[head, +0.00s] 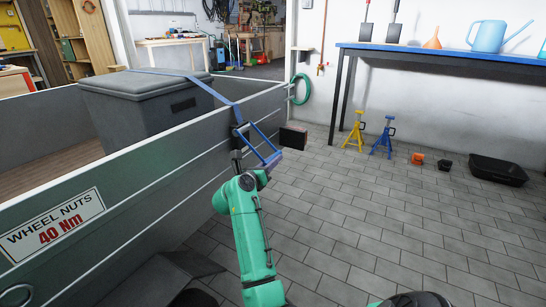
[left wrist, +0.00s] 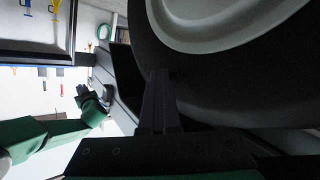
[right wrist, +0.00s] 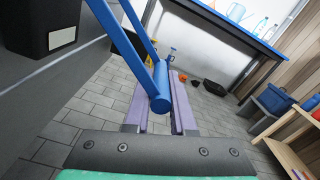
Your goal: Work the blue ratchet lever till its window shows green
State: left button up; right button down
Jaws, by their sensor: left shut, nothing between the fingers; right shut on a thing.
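My right gripper (head: 270,163) is shut on the lever's crossbar; in the right wrist view, the round blue bar (right wrist: 160,92) sits between the purple-tinted fingers. A dark housing with a pale panel (right wrist: 62,38) shows left of the lever there; I cannot tell whether it is the ratchet's window, and I see no green on it. My left gripper (left wrist: 158,75) is shut and empty, close to a wheel's dark tyre (left wrist: 200,90).
The strap runs over a grey lidded box (head: 145,105) in the trailer (head: 150,180). A dark block (head: 293,137) shows right of the lever. A blue-topped bench (head: 440,55), yellow (head: 355,132) and blue (head: 383,138) stands and a black tray (head: 498,170) are farther off. Paved floor at right is mostly clear.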

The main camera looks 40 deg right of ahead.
jog(key=r+p, duration=0.2)
jog(key=shift+s+r+n+p, duration=0.25)
jog(key=shift+s+n+p, duration=0.05)
jog(key=shift+n, duration=0.1)
jog(key=shift+d+r+p, duration=0.1)
jog(key=shift+p, duration=0.3)
pick_arm(q)
jog(key=s+a+n+g+y+p, duration=0.1)
jog(key=s+a+y, duration=0.1)
jog(key=s+a, duration=0.3)
jog(key=shift+s+a+r+p, duration=0.25)
jog(key=shift+a+p, duration=0.15)
jog(key=shift+a, duration=0.25)
pick_arm(e)
jog(key=shift+s+r+n, duration=0.2)
jog(key=shift+n, duration=0.3)
pick_arm(q)
jog(key=shift+f, duration=0.1)
pick_arm(e)
jog(key=c, duration=0.8)
grip_release()
jog(key=shift+w+f, duration=0.1)
pick_arm(q)
jog(key=shift+a, duration=0.1)
pick_arm(e)
jog(key=shift+o, duration=0.2)
jog(key=shift+f, duration=0.1)
jog(key=shift+f, duration=0.1)
